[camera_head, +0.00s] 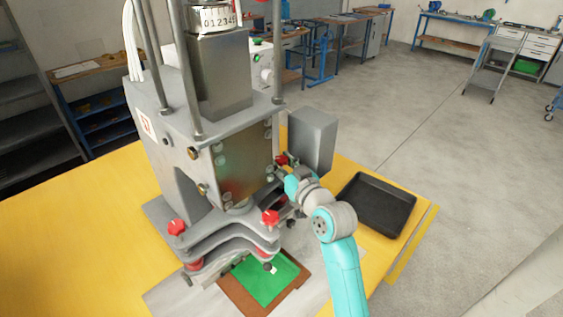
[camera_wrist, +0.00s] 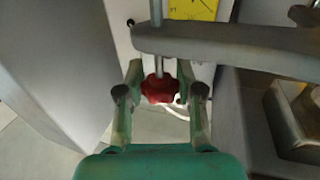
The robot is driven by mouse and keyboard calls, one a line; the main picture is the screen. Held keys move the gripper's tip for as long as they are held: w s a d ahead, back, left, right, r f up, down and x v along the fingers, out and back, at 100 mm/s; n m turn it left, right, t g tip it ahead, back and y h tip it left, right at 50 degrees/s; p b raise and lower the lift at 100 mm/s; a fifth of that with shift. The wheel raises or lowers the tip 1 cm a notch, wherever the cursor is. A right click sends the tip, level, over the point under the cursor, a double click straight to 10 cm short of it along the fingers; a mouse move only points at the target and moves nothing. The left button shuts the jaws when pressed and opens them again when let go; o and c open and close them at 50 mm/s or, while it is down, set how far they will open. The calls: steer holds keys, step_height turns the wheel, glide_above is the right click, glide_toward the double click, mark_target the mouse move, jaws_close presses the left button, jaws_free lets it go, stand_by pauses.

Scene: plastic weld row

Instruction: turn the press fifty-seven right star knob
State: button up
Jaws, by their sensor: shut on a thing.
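A red star knob (camera_wrist: 160,89) sits on a thin metal rod in the middle of the wrist view, beside a grey curved plate (camera_wrist: 230,44). My gripper (camera_wrist: 159,78) has one green finger on each side of the knob and is shut on it. In the head view the grey press (camera_head: 180,125) stands on a yellow table. One red knob (camera_head: 270,217) shows at the front right of its plates, another (camera_head: 177,227) at the front left. My wrist is at the press's right side; the fingers are hard to make out there. I cannot tell the knob's turn angle.
A grey upright box (camera_head: 313,140) stands close behind my wrist. A black tray (camera_head: 376,204) lies on the yellow table (camera_head: 70,250) to the right of my arm. A green pad (camera_head: 262,279) in a brown frame lies under the press. The floor at the right is open.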

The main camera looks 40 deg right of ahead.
mark_target(283, 166)
steer(key=shift+f+m+g+h, duration=0.15)
steer(key=shift+m+g+h, duration=0.45)
steer(key=shift+m+h, duration=0.75)
steer(key=shift+n+h, duration=0.25)
steer(key=o, duration=1.2)
steer(key=shift+s, duration=0.1)
steer(key=shift+v, duration=3.65)
